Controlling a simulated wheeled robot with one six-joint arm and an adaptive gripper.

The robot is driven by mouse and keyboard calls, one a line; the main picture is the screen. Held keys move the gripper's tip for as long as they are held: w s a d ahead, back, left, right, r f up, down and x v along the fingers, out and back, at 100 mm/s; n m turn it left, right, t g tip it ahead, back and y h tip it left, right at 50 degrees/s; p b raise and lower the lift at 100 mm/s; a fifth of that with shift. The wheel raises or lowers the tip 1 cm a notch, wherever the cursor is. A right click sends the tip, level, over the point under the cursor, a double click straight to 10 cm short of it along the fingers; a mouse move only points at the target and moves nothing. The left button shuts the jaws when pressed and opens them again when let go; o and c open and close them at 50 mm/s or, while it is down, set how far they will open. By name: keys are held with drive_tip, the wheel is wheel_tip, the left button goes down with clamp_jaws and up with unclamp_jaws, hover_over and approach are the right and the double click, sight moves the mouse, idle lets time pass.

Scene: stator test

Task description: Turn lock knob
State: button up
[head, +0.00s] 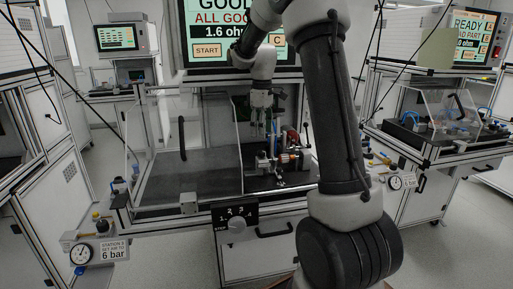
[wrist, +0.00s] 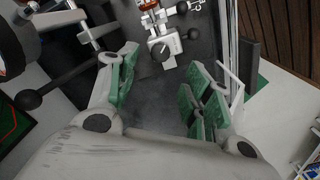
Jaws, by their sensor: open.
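The test fixture (head: 281,160) stands on the dark bench deck of the middle station, with metal clamp parts and a reddish part at its back. In the wrist view the fixture (wrist: 168,42) is at the top centre, with a small dark round knob (wrist: 160,49) on its near end. I cannot tell for certain whether this is the lock knob. My gripper (head: 265,128) hangs over the fixture area in the head view. In the wrist view its green-padded fingers (wrist: 165,85) are spread, with only dark deck between them.
A black ball-ended lever (wrist: 28,99) is close at the left of the wrist view. A numbered dial panel (head: 237,222) is on the station front. The deck (head: 185,185) at left is clear.

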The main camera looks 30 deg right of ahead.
sight(262, 151)
wheel_tip(262, 151, down, 8)
drive_tip(key=shift+r, duration=0.1)
idle(0.4)
drive_tip(key=c, duration=1.1)
